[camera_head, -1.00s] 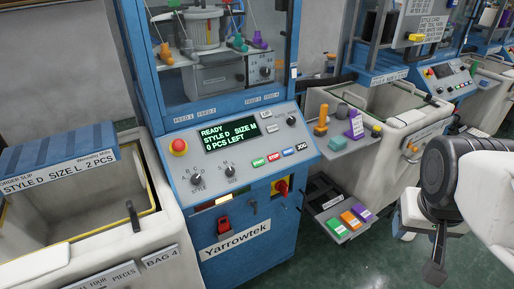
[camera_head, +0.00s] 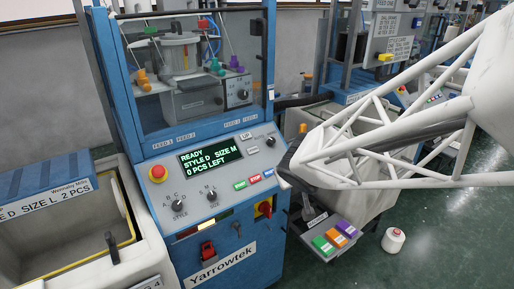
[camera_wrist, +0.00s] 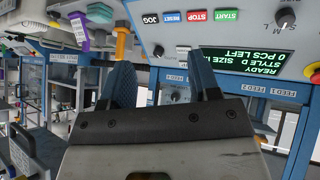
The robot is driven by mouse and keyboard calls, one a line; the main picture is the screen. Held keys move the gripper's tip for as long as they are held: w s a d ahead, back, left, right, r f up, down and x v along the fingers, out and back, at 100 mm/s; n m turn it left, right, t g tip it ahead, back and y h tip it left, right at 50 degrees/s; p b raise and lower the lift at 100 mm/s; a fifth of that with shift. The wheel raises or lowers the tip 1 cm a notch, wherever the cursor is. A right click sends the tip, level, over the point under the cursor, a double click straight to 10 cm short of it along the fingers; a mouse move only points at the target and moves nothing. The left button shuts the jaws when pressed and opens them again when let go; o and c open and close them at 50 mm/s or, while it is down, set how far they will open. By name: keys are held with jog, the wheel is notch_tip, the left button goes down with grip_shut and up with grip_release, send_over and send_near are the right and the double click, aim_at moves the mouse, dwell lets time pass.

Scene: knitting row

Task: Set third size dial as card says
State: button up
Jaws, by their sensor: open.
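The blue Yarrowtek knitting machine has a sloped control panel. Its size dial (camera_head: 212,194) is a dark knob right of the style dial (camera_head: 178,206). The display (camera_head: 211,161) reads READY, STYLE D, SIZE M, 0 PCS LEFT. The order slip (camera_head: 52,196) on the left bin reads SIZE L, 2 PCS. In the wrist view the size dial (camera_wrist: 284,19) shows upside down at the top right, with S, M, L marks. My gripper (camera_wrist: 165,76) is open and empty, pointing toward the panel near the coloured buttons.
A red emergency button (camera_head: 158,173) sits left of the display. Start, stop and reset buttons (camera_head: 255,179) are right of the dials. A tray with green, orange and purple blocks (camera_head: 334,237) juts out below. A white cone (camera_head: 394,239) stands on the floor.

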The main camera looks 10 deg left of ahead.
jog(key=w+a+f+n+y, duration=0.1)
jog(key=a+f+n+y, duration=0.25)
jog(key=a, duration=0.65)
jog(key=n+g+y, duration=0.1)
jog(key=n+g, duration=0.1)
jog(key=g, duration=0.1)
send_near(213, 196)
jog(key=f, duration=0.2)
jog(key=shift+w+a+r+m, duration=0.25)
jog(key=shift+w+a, duration=0.1)
jog(key=shift+a, duration=0.05)
jog(key=shift+x, duration=3.85)
jog(key=shift+w+a+r, duration=0.1)
jog(key=c, duration=0.9)
